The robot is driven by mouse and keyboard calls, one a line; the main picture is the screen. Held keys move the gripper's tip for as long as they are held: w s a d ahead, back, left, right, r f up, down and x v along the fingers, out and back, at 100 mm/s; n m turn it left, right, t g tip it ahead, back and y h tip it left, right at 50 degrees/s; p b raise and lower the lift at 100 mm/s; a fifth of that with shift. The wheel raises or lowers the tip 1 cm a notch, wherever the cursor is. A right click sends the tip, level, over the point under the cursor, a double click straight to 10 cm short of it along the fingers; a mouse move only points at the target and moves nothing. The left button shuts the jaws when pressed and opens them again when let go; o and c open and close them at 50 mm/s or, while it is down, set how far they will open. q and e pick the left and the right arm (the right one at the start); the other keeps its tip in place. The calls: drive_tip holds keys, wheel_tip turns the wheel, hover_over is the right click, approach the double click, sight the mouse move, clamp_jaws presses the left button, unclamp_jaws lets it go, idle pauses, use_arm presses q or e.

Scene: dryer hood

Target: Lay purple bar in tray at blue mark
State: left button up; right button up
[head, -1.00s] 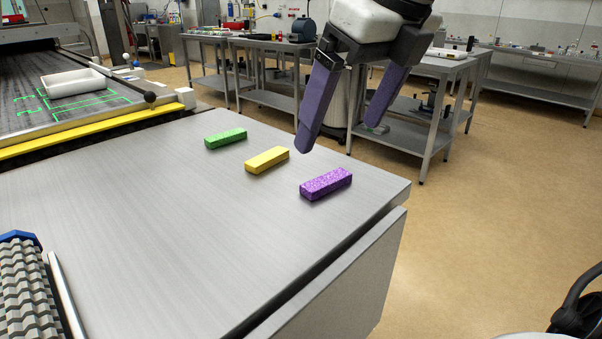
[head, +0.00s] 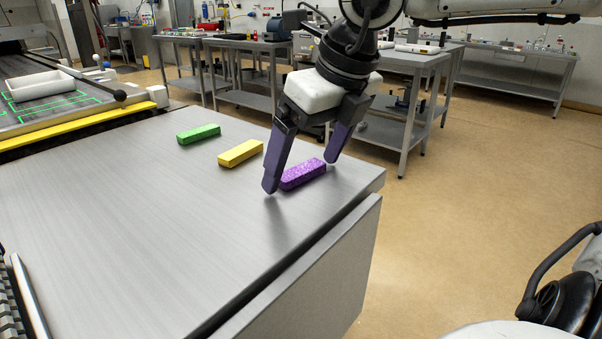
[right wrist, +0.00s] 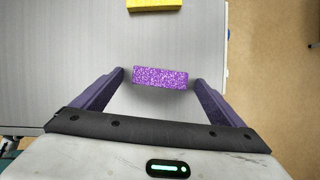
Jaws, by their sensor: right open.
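The speckled purple bar (head: 303,174) lies on the grey metal table (head: 150,220) near its right edge. My right gripper (head: 305,174) is open, its two purple fingers low at either end of the bar. In the right wrist view the bar (right wrist: 160,77) lies just ahead between the open fingertips (right wrist: 160,78), with a gap on both sides. The white tray (head: 38,86) stands on the dark conveyor bed at the far left, among green lines. I cannot make out a blue mark. My left gripper is out of view.
A yellow bar (head: 240,153) and a green bar (head: 198,134) lie left of the purple bar in a diagonal row. The yellow bar also shows in the wrist view (right wrist: 155,4). A yellow rail (head: 78,125) edges the conveyor. The front tabletop is clear.

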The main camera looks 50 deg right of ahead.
drive_tip(key=shift+r, duration=0.1)
drive_tip(key=c, duration=1.2)
